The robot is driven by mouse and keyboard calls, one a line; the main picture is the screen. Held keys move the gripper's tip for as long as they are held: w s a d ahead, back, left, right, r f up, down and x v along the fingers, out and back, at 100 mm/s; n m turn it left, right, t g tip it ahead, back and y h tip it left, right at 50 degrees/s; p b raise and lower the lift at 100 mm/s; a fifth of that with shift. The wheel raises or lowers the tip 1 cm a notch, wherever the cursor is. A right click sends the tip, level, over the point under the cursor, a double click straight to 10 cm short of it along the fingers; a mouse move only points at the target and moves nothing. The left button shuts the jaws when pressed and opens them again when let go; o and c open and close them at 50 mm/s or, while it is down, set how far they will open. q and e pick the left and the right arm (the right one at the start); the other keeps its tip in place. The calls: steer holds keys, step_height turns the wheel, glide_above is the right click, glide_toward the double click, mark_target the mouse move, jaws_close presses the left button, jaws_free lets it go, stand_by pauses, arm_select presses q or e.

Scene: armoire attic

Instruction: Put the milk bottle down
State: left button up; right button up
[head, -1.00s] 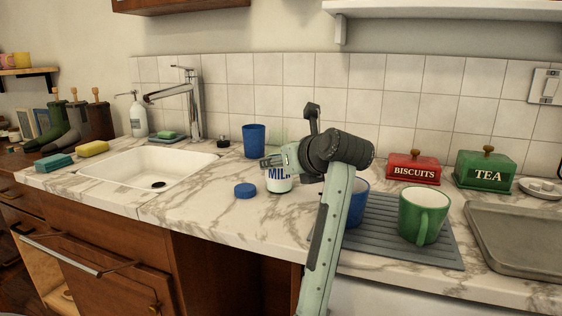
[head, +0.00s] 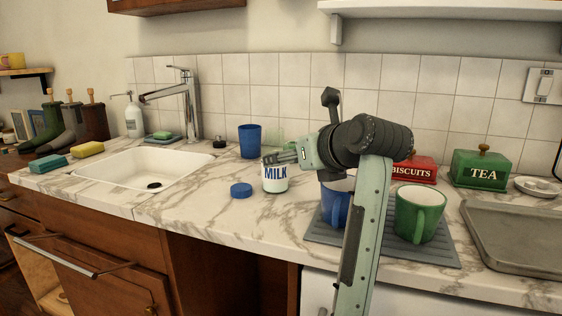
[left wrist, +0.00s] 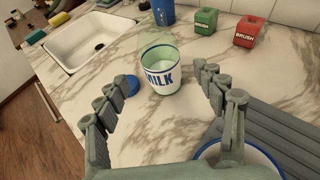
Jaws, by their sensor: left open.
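The milk bottle (head: 275,182) stands upright on the marble counter, with a white lower part and "MILK" in blue letters. In the left wrist view the bottle (left wrist: 161,80) shows a clear, open upper part. My left gripper (head: 284,158) is open, just to the right of the bottle in the head view and partly in front of its upper part. In the left wrist view the bottle stands beyond and between the spread fingers, with no finger seen touching it. My right gripper is not in view.
A blue lid (head: 241,190) lies left of the bottle, and a blue cup (head: 250,141) stands behind it. A grey drying mat (head: 321,231) at right holds a blue mug (head: 332,207) and a green mug (head: 419,214). The sink (head: 145,167) is at left. Front counter is clear.

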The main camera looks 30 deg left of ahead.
arm_select(q)
steer(key=shift+v, duration=2.4)
